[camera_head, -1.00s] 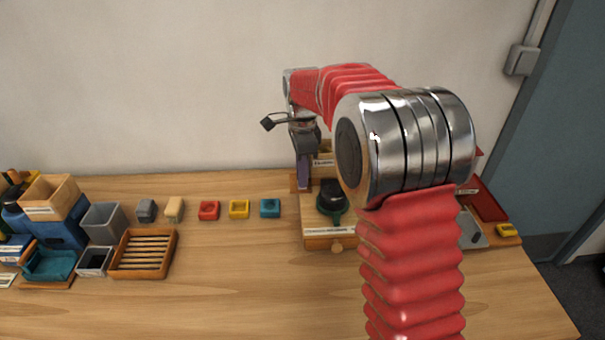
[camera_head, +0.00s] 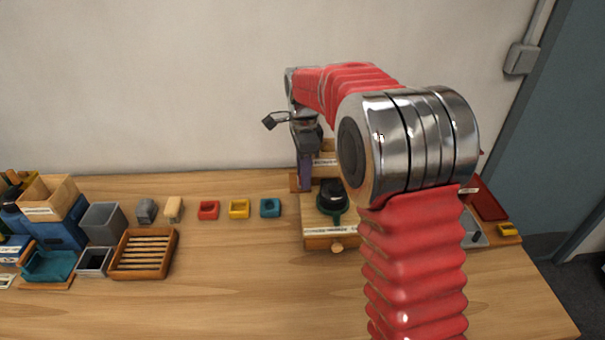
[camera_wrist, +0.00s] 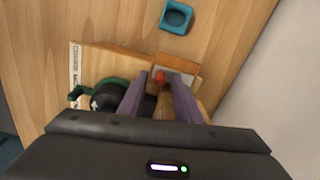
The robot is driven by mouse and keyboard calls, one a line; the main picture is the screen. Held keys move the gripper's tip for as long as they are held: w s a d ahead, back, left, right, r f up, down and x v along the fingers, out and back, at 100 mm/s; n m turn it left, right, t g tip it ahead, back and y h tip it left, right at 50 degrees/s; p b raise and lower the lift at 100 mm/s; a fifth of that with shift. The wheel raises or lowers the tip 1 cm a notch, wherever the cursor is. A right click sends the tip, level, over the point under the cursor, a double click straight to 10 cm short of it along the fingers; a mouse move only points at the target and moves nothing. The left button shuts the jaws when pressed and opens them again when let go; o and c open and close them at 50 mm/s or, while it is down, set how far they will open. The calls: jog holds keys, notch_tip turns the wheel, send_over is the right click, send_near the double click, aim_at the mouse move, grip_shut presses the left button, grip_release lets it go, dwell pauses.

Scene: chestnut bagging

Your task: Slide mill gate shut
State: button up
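The mill is a wooden unit (camera_head: 318,243) with a dark, green-ringed part (camera_head: 332,197) on top. It also shows in the wrist view (camera_wrist: 84,62). A small red knob (camera_wrist: 160,76) sits by a pale plate at the mill's side, likely the gate's handle. How far the gate is open cannot be told. My gripper (camera_wrist: 157,82) is open, with its two purple fingers on either side of the red knob and visible gaps. In the head view my gripper (camera_head: 305,180) points down at the mill's back left; the knob is hidden there.
A slatted wooden tray (camera_head: 143,270) and bins are farther left. The wall is close behind the mill. The front of the table is clear.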

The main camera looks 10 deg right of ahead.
notch_tip(320, 180, up, 14)
jog(key=shift+f, duration=0.2)
dwell(0.4)
dwell(1.5)
